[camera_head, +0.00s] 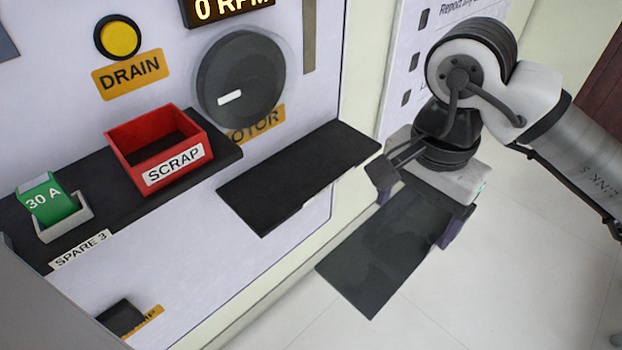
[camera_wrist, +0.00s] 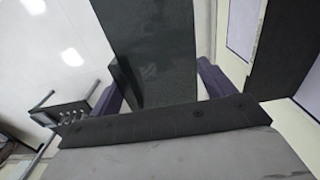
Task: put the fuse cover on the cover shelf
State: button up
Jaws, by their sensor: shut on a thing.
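The fuse cover is a flat, dark, glossy rectangular panel (camera_head: 378,254). My gripper (camera_head: 414,214) is shut on its near end, with a finger at each long edge. The cover hangs clear of the panel wall, over the pale floor. In the wrist view the cover (camera_wrist: 150,50) runs away from between the fingers (camera_wrist: 160,88), and its far end is cut off. The cover shelf looks to be the empty black ledge (camera_head: 298,178) on the wall, left of my gripper. A dark slab at the right of the wrist view (camera_wrist: 285,50) appears to be this shelf.
A red SCRAP bin (camera_head: 160,150) and a green 30 A fuse (camera_head: 48,200) in a white holder stand on another black ledge to the left. A round dark motor disc (camera_head: 240,80) is above the shelf. Open floor (camera_head: 500,290) lies to the right.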

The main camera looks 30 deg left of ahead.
jog(key=shift+a+r, duration=0.1)
jog(key=shift+a, duration=0.25)
send_over(310, 186)
jog(key=shift+d+f, duration=0.15)
jog(key=shift+f, duration=0.45)
notch_tip(310, 186, down, 6)
jog(key=shift+r+b, duration=0.2)
jog(key=shift+b, duration=0.5)
jog(key=shift+w+f, duration=0.1)
jog(key=shift+f, duration=0.05)
